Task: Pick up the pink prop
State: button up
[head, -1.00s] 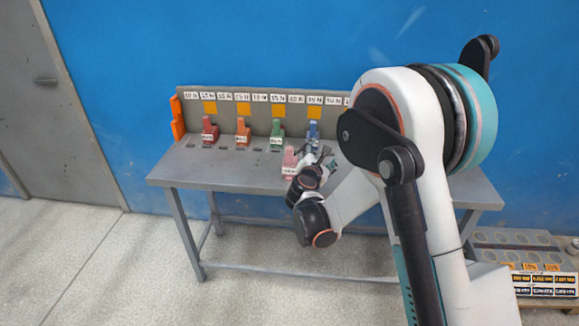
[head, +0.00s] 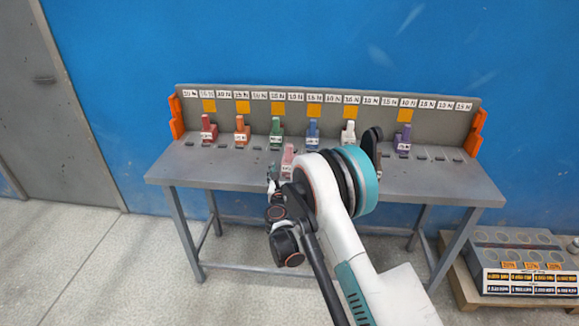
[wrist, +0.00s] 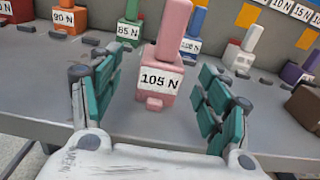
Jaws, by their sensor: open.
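The pink prop (wrist: 166,72) stands upright on the grey table, with a white label reading "105 N" on its front. In the head view it (head: 288,157) stands in front of the row of other props, partly hidden by my arm. My gripper (wrist: 160,112) is open, with its two teal-padded fingers spread wide. The prop stands ahead of and between the finger tips in the wrist view, and no finger touches it. In the head view my gripper (head: 273,178) is at the table's front edge, just left of the prop, and is partly hidden.
A red (head: 209,130), an orange (head: 242,132), a green (head: 276,134), a blue (head: 312,134), a white (head: 348,134) and a purple prop (head: 403,141) stand behind along the panel. The table (head: 185,172) is bare at front left. A crate-like block (head: 522,262) stands on the floor at right.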

jog(key=shift+w+d, duration=0.1)
jog(key=shift+w, duration=1.05)
jog(key=w+b, duration=0.2)
jog(key=w+f, duration=0.1)
jog(key=w, duration=0.1)
jog(key=shift+w+d+b, duration=0.1)
jog(key=shift+d+b, duration=0.2)
jog(key=shift+b, duration=0.1)
jog(key=shift+w+r, duration=0.1)
jog(key=shift+w, duration=0.35)
jog(key=c, duration=1.4)
